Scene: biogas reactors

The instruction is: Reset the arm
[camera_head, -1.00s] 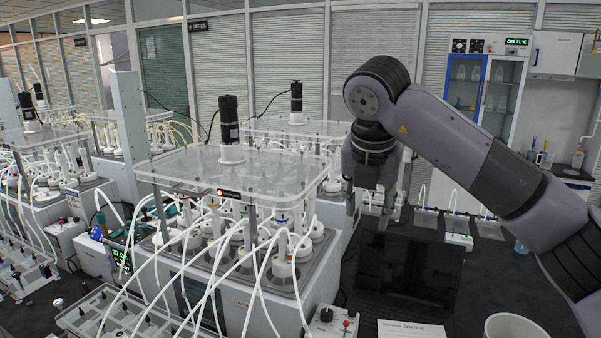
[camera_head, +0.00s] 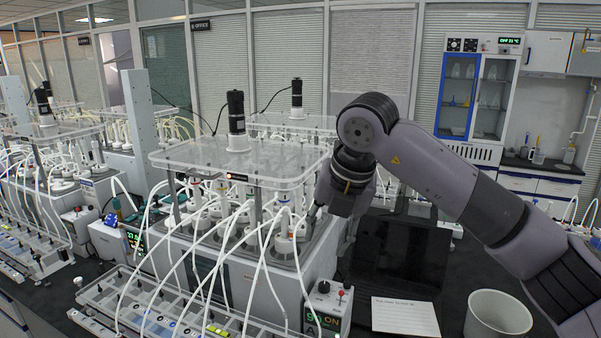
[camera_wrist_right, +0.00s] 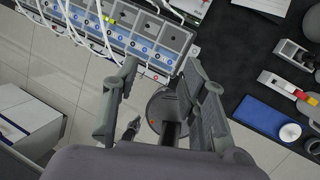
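My right arm comes in from the right in the head view, bent at a raised elbow. Its gripper (camera_head: 320,208) hangs beside the right side of the reactor unit (camera_head: 245,160), above the bench and near the dark laptop-like screen. Its fingertips are hard to make out there. In the right wrist view the two fingers (camera_wrist_right: 160,72) stand apart with nothing held between them. Tiled floor and the bench's front edge show beyond them. My left arm and gripper are not in the head view.
A dark screen (camera_head: 398,252) stands behind a white card (camera_head: 405,316). A white cup (camera_head: 497,314) is at the front right. A control box (camera_head: 328,306) sits before the reactor, with many white tubes nearby. A blue pad (camera_wrist_right: 262,117) lies on the black bench.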

